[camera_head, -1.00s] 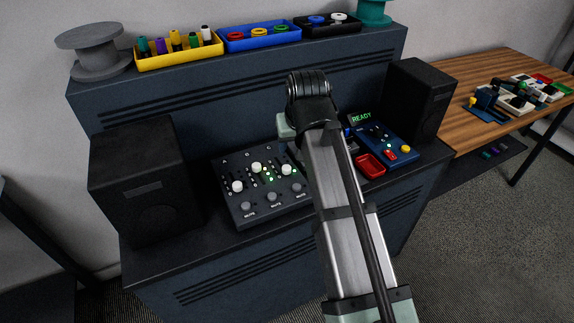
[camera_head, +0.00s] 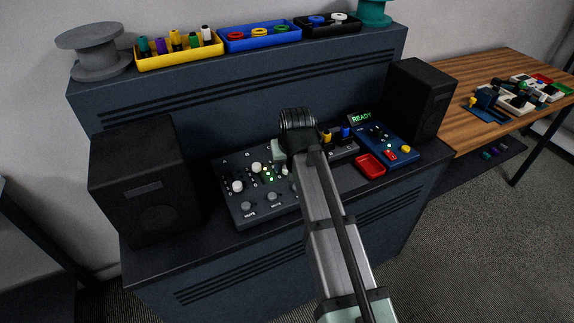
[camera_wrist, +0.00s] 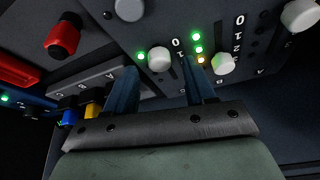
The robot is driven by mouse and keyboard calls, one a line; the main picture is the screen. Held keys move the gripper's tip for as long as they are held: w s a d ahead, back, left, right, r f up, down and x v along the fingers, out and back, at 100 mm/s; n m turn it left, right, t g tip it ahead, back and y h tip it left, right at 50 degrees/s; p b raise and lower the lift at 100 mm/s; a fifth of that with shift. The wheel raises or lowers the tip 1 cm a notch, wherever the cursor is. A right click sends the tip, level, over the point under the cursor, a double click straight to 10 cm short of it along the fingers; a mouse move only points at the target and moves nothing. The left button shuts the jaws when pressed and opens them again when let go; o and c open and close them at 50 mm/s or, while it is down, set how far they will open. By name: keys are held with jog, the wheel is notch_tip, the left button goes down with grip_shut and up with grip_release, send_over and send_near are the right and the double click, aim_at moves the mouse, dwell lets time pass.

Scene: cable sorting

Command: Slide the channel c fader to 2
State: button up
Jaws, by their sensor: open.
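The dark mixer panel (camera_head: 236,205) lies on the desk with white fader caps. The channel C fader cap (camera_wrist: 158,60) is white and round, beside a green light and a number scale in the wrist view. My gripper (camera_wrist: 159,70) is open, with one blue finger on each side of this cap. I cannot tell whether either finger touches it. The channel B fader cap (camera_wrist: 222,63) is just outside the right finger. The channel A fader cap (camera_head: 237,186) shows at the panel's left. In the head view my arm hides the fingers and the panel's right part.
A grey mute knob (camera_wrist: 128,8) is near the C fader. A connector box with yellow (camera_wrist: 93,108) and blue plugs stands beside the mixer. Right of it are a red tray (camera_head: 370,171) and a blue READY unit (camera_head: 388,143). Black speakers (camera_head: 146,185) (camera_head: 419,92) flank the desk.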

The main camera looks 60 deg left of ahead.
jog(key=shift+x, duration=1.05)
grip_shut()
